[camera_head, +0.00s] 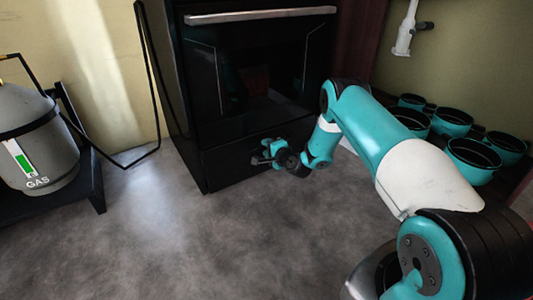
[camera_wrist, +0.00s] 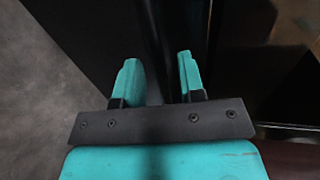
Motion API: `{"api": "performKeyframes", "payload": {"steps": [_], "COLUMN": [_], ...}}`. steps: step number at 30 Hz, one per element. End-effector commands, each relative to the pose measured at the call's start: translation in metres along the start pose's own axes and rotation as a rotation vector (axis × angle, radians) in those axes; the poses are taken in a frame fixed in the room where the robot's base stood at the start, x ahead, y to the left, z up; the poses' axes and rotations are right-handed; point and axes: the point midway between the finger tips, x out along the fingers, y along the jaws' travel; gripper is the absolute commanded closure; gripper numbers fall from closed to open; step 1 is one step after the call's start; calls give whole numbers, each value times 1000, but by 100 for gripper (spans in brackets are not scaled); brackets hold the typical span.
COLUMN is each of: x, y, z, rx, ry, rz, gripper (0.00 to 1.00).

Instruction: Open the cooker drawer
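The black cooker (camera_head: 260,75) stands at the top middle in the head view, with a pale bar handle across the top of its glass door. Its drawer (camera_head: 232,167) is the plain black panel at the bottom and looks flush with the front. My gripper (camera_head: 263,156) is low in front of the drawer, near its upper edge. In the wrist view the two teal fingers of my gripper (camera_wrist: 158,72) are apart, with dark surface between and beyond them. Nothing is seen between the fingers. Whether they touch the drawer I cannot tell.
A grey gas cylinder (camera_head: 35,135) stands on a dark stand at the left. A thin black hose (camera_head: 153,75) runs down beside the cooker. Several teal pots (camera_head: 472,158) sit on a shelf at the right. The grey floor (camera_head: 200,250) before the cooker is clear.

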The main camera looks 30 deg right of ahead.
Motion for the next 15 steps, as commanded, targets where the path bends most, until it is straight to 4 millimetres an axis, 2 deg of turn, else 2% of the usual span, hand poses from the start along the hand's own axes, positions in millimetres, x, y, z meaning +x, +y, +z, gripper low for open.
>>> {"api": "performKeyframes", "payload": {"steps": [4, 13, 14, 15], "x": [12, 14, 14, 14], "y": [1, -1, -1, -1], "z": [0, 0, 0, -1], "rx": [0, 2, 2, 2], "ry": [1, 2, 2, 2], "rz": [-2, 0, 0, 0], "gripper": [64, 64, 66, 75]}}
